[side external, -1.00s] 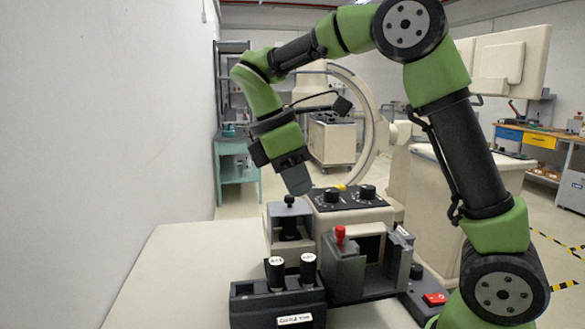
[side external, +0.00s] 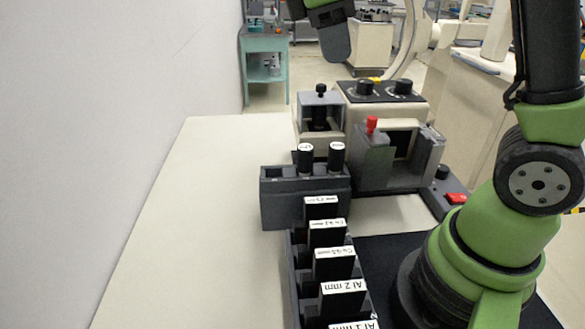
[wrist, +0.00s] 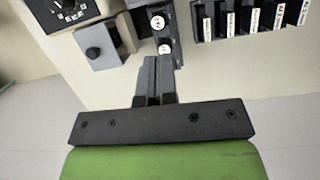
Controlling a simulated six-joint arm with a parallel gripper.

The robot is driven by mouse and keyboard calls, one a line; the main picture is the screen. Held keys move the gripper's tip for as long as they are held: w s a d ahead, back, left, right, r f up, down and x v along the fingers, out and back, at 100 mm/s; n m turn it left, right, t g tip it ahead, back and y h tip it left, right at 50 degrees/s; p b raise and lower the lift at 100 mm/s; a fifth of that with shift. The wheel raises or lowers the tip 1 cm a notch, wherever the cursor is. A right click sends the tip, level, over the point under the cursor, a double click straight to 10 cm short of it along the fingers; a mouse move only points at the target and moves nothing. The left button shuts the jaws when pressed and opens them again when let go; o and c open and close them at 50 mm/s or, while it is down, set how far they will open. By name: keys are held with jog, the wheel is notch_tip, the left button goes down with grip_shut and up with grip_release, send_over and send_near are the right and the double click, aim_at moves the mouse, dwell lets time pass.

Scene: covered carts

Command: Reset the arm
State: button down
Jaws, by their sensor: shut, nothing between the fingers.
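My gripper (side external: 335,42) is at the top of the side view, above and behind the work table, clear of the things on it. In the wrist view its two narrow fingers (wrist: 158,72) are together with nothing between them. The fingertips appear just in front of a black cylinder with a white cap (wrist: 165,48), but the gap between them is hard to judge. My upper arm links are cut off by the top of the side view.
A grey holder (side external: 280,207) with two black cylinders and a rack of labelled black plates (side external: 335,264) stand in front. The table's left part (side external: 200,220) is bare.

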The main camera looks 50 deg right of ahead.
jog(key=s+a+m+t+y, duration=0.5)
jog(key=s+m+t, duration=0.4)
jog(key=s+m, duration=0.3)
jog(key=w+d+n+g+h, duration=0.2)
jog(key=w+n+g+h, duration=0.1)
jog(key=w+n+g, duration=0.3)
jog(key=w+d+n+g+h, duration=0.2)
jog(key=w+n+g, duration=0.2)
jog(key=w+n, duration=0.4)
jog(key=m, duration=0.1)
send_near(364, 134)
jog(key=shift+h, duration=0.3)
jog(key=f, duration=0.4)
jog(key=shift+s+f, duration=0.25)
jog(key=shift+s+d, duration=0.4)
jog(key=shift+s, duration=0.05)
